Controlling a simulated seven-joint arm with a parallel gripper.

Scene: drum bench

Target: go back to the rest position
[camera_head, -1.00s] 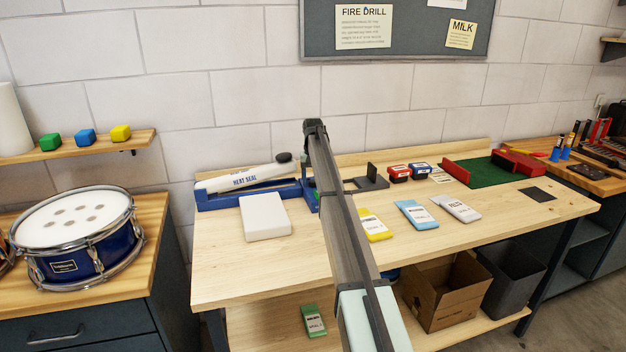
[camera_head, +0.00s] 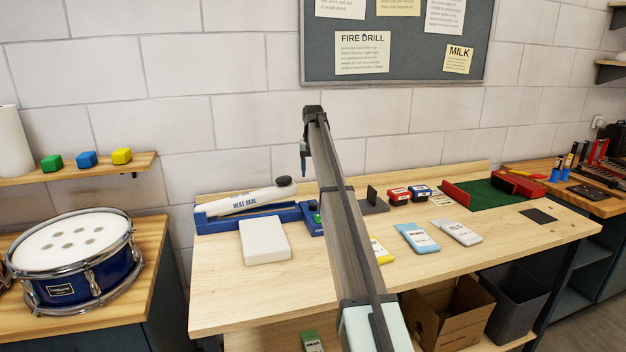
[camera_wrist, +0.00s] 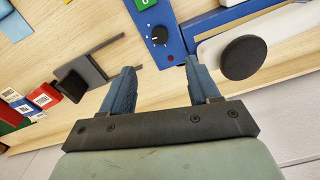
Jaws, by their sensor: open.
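My gripper (camera_wrist: 157,85) is open and empty in the wrist view, its two blue fingers apart over the back of the bench. In the head view my arm reaches up and away over the wooden bench (camera_head: 285,285), and a blue fingertip of my gripper (camera_head: 303,158) shows just below the arm's far end, in front of the wall. Beneath the gripper in the wrist view is the blue heat sealer control box (camera_wrist: 160,32) with a dial. The black round knob (camera_wrist: 244,57) of the sealer lies right of the fingers. Nothing is between the fingers.
The heat sealer (camera_head: 245,210) and a white block (camera_head: 264,241) are at the bench's left. Yellow, blue and white packets (camera_head: 417,238) lie mid-bench. A green mat (camera_head: 490,196) with red walls is at the right. A snare drum (camera_head: 72,255) stands left. A noticeboard hangs behind.

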